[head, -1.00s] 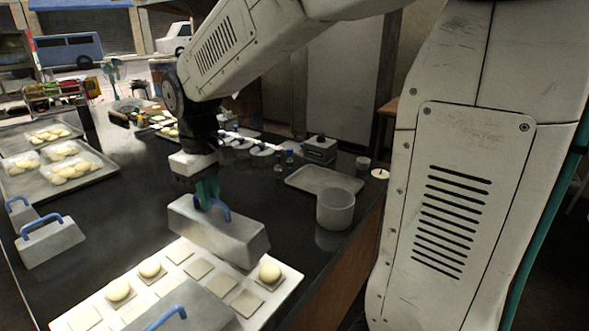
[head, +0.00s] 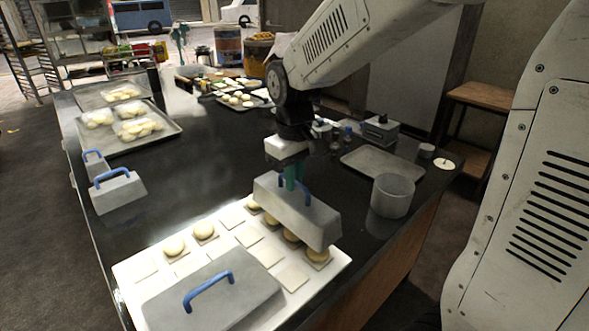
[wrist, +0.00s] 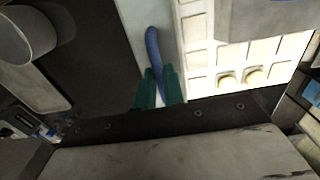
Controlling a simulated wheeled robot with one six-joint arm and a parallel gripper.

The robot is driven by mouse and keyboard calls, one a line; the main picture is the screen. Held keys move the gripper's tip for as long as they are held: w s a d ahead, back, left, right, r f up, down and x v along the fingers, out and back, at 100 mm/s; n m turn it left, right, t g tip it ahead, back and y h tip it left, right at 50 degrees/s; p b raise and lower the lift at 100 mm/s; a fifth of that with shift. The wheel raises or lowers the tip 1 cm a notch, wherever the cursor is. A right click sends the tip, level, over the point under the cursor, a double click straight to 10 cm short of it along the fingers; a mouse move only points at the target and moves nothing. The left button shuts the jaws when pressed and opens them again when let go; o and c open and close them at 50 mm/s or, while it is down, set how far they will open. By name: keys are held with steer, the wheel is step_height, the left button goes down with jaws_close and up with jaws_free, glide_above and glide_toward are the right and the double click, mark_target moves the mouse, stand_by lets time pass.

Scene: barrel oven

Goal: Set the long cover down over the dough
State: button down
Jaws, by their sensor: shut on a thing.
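The long grey cover (head: 285,205), a metal box shape with a blue handle, hangs from my gripper (head: 291,178). The green fingers are shut on the handle, which also shows in the wrist view (wrist: 153,48) running between the fingers (wrist: 158,88). Under the cover's near edge, a row of dough balls (head: 318,254) lies on the white board (head: 335,268); part of the row is hidden by the cover. The cover looks close above this row; I cannot tell whether it touches. Two other dough balls (head: 174,245) lie uncovered on the board's left part.
A wide grey cover (head: 235,295) with a blue handle sits on the board's near part. Smaller covers (head: 117,194) stand at the left. A round pot (head: 392,196) and an empty tray (head: 383,164) are right of my gripper. Black counter is clear behind the board.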

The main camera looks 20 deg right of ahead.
mark_target(294, 195)
steer(key=shift+f, duration=3.5)
steer(key=shift+f, duration=0.55)
steer(key=c, duration=1.4)
jaws_free()
